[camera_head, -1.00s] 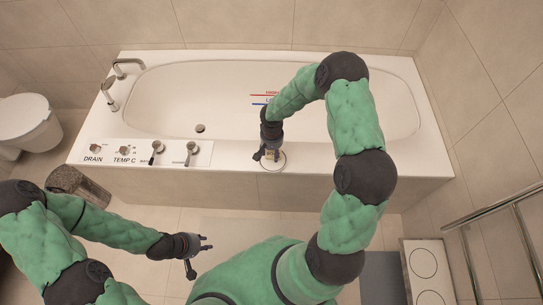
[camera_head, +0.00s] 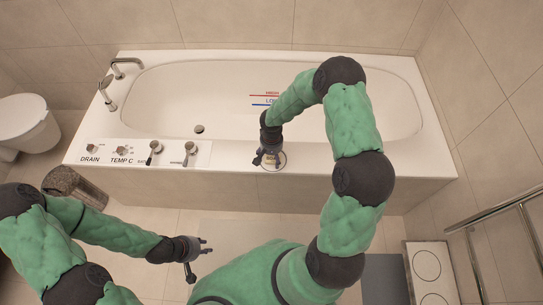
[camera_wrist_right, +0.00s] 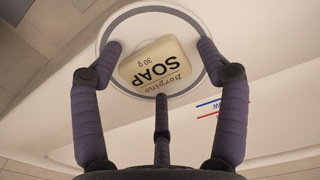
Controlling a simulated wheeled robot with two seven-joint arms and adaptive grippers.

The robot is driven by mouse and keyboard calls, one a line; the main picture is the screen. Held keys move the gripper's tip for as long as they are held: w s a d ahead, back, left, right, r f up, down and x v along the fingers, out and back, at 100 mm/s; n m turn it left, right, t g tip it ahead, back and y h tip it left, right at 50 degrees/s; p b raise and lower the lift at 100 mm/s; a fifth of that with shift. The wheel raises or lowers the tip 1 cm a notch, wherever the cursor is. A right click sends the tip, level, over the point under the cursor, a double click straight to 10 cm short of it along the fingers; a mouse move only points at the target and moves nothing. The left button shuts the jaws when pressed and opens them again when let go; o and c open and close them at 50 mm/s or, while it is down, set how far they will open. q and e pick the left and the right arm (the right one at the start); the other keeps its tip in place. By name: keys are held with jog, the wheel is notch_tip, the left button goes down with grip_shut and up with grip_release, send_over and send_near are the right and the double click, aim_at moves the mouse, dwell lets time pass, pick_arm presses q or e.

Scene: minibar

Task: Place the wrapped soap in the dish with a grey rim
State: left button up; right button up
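The wrapped soap (camera_wrist_right: 155,63), a cream bar printed "SOAP 30 g", lies flat inside the round white dish with a grey rim (camera_wrist_right: 110,25) in the right wrist view. In the head view the dish (camera_head: 281,165) sits on the bathtub's front ledge, with the soap (camera_head: 271,161) partly hidden by my right gripper (camera_head: 265,159). My right gripper (camera_wrist_right: 160,52) is open, its fingers spread around the soap with gaps at both sides. The lower finger comes close to the soap's edge; contact is unclear. My left gripper (camera_head: 203,258) is open and empty, in front of the tub.
The white bathtub (camera_head: 350,140) has drain and temperature knobs (camera_head: 122,150) on the ledge at left. A faceted brown bin (camera_head: 75,186) stands on the floor at left, a toilet (camera_head: 25,125) behind it. A white two-disc unit (camera_head: 428,270) and a rail (camera_head: 500,210) are at right.

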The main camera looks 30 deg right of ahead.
aim_at(272, 158)
jog(key=shift+r, duration=0.1)
jog(key=shift+r+p, duration=0.45)
jog(key=shift+p, duration=0.15)
notch_tip(272, 158, up, 11)
jog(key=p, duration=0.4)
jog(key=s+a+f+n+y, duration=0.2)
jog(key=s+a+f, duration=0.3)
jog(key=s+a, duration=0.4)
jog(key=s+a+f+n+y, duration=0.1)
jog(key=s+a+f+y, duration=0.1)
jog(key=s+a+f, duration=0.4)
jog(key=s+a, duration=0.3)
jog(key=shift+n+p, duration=0.3)
jog(key=shift+n, duration=0.1)
jog(key=shift+a, duration=0.1)
dwell(0.5)
